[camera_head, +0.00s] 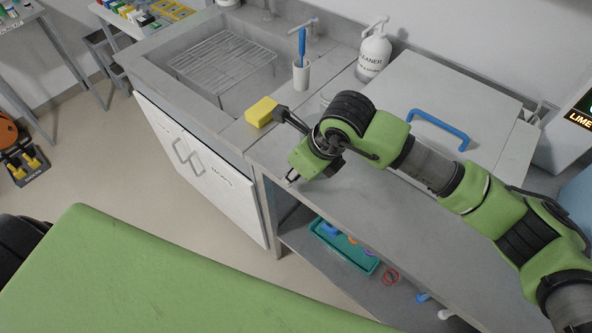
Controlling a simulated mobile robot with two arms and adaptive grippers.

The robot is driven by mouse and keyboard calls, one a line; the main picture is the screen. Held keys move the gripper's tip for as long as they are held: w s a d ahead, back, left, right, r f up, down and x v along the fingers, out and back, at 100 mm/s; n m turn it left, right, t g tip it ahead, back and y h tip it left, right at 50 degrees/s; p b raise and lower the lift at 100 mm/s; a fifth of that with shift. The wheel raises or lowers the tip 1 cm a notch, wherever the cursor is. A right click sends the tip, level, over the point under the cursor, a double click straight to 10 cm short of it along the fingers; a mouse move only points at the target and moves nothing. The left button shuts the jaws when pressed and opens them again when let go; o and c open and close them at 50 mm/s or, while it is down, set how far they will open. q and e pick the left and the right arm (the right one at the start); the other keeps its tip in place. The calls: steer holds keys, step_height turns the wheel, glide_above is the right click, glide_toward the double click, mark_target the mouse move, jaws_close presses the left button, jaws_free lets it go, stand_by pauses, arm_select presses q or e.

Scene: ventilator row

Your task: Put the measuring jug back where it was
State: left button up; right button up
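I cannot make out a measuring jug clearly. A faint pale curved edge (326,99) shows just behind my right wrist, and I cannot tell what it belongs to. My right arm comes in from the right over the grey counter (390,215). My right gripper (290,150) is near the counter's front edge, beside the sink corner. Its green and dark parts overlap, so its opening and anything in it are unclear. My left gripper is out of view.
A white cup with a blue brush (301,73) and a cleaner bottle (374,55) stand behind. A blue-handled white lid (470,95) is at right. A teal tray (372,267) sits on the lower shelf.

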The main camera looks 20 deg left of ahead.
steer(key=shift+r, duration=0.15)
steer(key=shift+d+r, duration=0.15)
steer(key=shift+r, duration=0.15)
steer(key=b+v, duration=0.2)
steer(key=v, duration=0.9)
steer(key=shift+s+d+r, duration=0.1)
steer(key=shift+r, duration=0.1)
